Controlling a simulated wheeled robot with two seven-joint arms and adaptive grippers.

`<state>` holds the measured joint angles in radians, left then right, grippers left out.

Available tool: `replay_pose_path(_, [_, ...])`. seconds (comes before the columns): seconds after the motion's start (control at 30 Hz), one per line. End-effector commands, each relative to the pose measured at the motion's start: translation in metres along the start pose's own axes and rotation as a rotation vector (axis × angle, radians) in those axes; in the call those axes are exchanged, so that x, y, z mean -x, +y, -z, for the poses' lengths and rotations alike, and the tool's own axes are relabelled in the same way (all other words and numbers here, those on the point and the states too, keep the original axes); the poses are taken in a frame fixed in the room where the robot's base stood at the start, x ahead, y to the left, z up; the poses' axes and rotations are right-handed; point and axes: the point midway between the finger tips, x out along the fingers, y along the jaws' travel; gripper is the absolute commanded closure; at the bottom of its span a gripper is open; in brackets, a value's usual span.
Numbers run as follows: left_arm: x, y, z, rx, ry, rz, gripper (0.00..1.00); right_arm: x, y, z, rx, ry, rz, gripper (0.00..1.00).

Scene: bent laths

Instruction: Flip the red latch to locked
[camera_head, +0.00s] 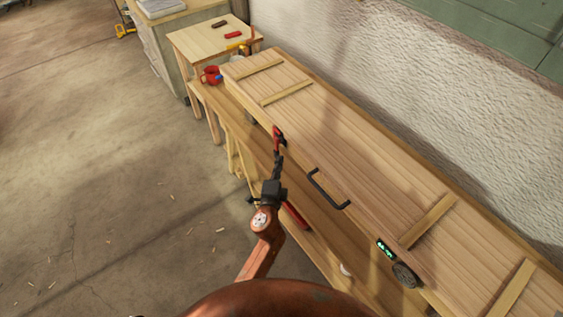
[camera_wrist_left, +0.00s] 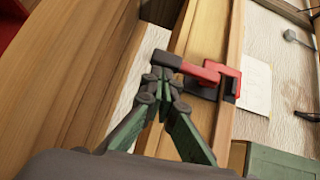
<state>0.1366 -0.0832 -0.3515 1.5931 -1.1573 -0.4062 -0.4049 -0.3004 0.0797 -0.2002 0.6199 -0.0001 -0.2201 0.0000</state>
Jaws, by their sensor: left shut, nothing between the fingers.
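The red latch (camera_head: 278,133) is on the front edge of the long wooden box (camera_head: 330,140). In the left wrist view the latch (camera_wrist_left: 208,73) has a red lever with a dark end and a dark mount. My left gripper (camera_head: 278,154) is just in front of the latch in the head view. In the left wrist view its fingers (camera_wrist_left: 158,78) are shut together, with nothing between them. Their tips are right at the dark end of the lever; I cannot tell whether they touch it. My right gripper is not in view.
A black handle (camera_head: 328,190), a green display (camera_head: 386,249) and a round dark dial (camera_head: 405,275) are along the box's front. A small table (camera_head: 205,42) and a red mug (camera_head: 211,75) are beyond its far end. The floor at left is mostly clear.

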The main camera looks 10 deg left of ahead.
Motion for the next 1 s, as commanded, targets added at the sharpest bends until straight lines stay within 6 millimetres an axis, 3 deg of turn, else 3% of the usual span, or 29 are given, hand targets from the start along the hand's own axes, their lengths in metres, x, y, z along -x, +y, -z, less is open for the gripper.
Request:
replay_pose_path(0.77, [-0.003, 0.003, 0.004, 0.000, 0.010, -0.003, 1.00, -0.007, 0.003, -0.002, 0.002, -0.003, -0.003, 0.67])
replay_pose_path(1.0, [0.026, 0.004, 0.003, 0.002, 0.009, -0.005, 1.00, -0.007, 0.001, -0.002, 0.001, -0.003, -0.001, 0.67])
